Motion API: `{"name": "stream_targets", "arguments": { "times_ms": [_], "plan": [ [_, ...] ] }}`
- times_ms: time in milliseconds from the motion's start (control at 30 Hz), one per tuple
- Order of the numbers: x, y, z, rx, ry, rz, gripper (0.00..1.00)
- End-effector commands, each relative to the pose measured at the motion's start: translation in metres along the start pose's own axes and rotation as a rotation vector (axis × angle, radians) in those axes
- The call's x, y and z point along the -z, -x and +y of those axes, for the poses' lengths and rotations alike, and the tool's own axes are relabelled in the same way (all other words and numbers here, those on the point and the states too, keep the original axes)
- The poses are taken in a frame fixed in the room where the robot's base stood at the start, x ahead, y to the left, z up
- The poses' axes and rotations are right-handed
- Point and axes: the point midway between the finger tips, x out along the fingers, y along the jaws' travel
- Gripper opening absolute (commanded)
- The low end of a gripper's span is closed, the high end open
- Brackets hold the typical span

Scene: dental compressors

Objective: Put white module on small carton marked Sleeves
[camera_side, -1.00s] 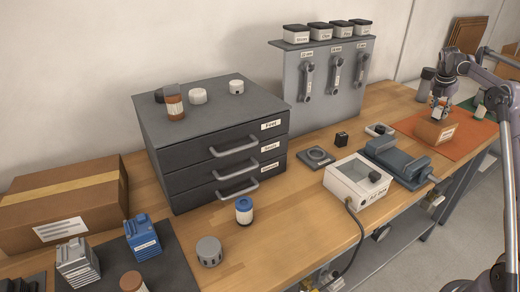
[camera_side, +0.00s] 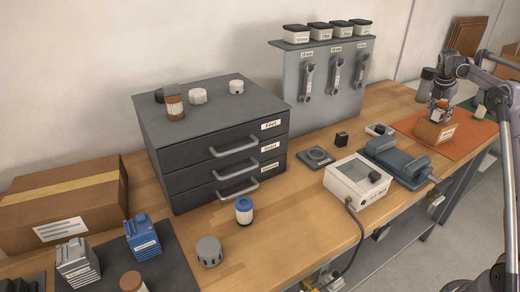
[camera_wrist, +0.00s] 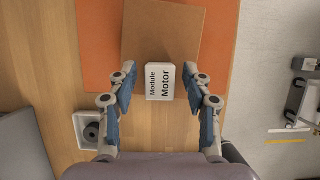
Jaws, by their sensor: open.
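The white module (camera_wrist: 160,82), its face printed "Module Motor", stands between my fingers in the wrist view, with a gap on each side. It overlaps the near edge of the small brown carton (camera_wrist: 165,28); exact contact is hard to tell from above. In the side view the carton (camera_side: 434,132) sits on the orange mat, with a white label too small to read. My gripper (camera_wrist: 160,88) is open around the module. In the side view my gripper (camera_side: 439,106) is just above the carton and largely hides the module.
A blue-grey vise (camera_side: 398,160) and a white box (camera_side: 357,182) stand left of the mat (camera_side: 468,133). A small tray with a dark round part (camera_wrist: 90,130) is left of my fingers. A whitish item (camera_side: 480,111) lies beyond the carton.

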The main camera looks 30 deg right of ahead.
Motion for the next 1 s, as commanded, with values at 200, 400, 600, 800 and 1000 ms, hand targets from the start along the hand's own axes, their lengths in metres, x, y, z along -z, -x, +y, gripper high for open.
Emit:
{"name": "stream_targets", "arguments": {
  "times_ms": [200, 400, 600, 800, 1000],
  "plan": [
    [0.001, 0.034, 0.000, 0.000, 0.003, 0.000, 0.50],
    [0.000, 0.074, 0.000, 0.000, 0.001, 0.000, 0.50],
    [0.000, 0.105, 0.001, 0.000, 0.002, 0.000, 0.50],
    [0.003, 0.121, 0.002, -0.004, -0.006, 0.000, 0.50],
    [0.042, 0.157, 0.021, -0.066, -0.134, 0.007, 0.50]
  ]
}}
